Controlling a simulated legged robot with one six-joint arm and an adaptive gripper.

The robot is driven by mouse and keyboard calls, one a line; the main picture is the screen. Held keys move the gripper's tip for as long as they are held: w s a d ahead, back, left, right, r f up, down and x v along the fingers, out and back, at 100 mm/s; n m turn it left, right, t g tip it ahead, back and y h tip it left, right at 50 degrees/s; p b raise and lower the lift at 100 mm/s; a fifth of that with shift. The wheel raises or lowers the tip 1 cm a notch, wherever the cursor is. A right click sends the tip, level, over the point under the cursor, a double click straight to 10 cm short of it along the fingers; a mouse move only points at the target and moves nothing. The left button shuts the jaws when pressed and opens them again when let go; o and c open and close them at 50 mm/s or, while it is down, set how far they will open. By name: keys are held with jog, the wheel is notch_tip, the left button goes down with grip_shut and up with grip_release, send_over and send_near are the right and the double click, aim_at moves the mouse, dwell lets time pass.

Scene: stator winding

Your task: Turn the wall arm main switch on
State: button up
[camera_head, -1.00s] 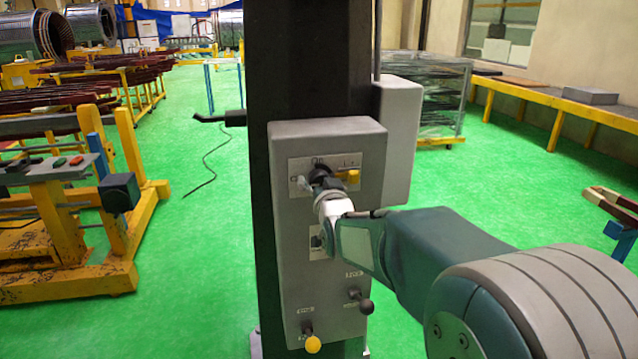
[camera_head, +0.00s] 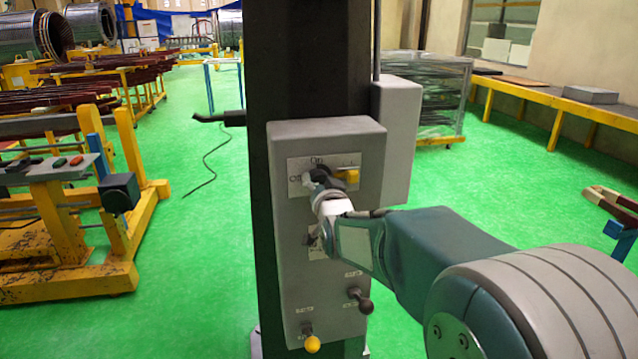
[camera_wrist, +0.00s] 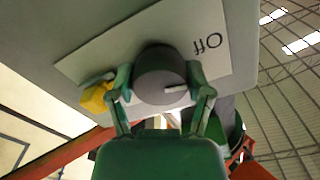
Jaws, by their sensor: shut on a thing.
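The main switch is a dark round knob (camera_wrist: 158,72) with a white pointer line, on a pale label plate (camera_wrist: 98,62) of a grey control box (camera_head: 300,230). In the head view the knob (camera_head: 321,172) is partly hidden by my gripper (camera_head: 317,184). My gripper (camera_wrist: 160,88) has its two green fingers on opposite sides of the knob and is shut on it. In the wrist view the pointer line lies toward the right finger, and an upside-down "Off" label (camera_wrist: 207,42) shows at upper right.
A yellow switch (camera_head: 347,178) sits close right of the knob. Lower on the box are a black-ended lever (camera_head: 364,305) and a yellow-ended one (camera_head: 312,344). The box is on a dark column (camera_head: 308,60). Green floor is open on both sides.

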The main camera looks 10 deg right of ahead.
jog(key=m, duration=0.4)
jog(key=shift+m, duration=0.3)
jog(key=m, duration=0.3)
jog(key=shift+f+m, duration=0.1)
jog(key=shift+m, duration=0.3)
jog(key=m, duration=0.4)
jog(key=shift+f+m, duration=0.1)
jog(key=shift+m, duration=1.6)
jog(key=shift+f, duration=0.1)
jog(key=o, duration=1.1)
jog(key=shift+o, duration=0.2)
jog(key=shift+r, duration=0.2)
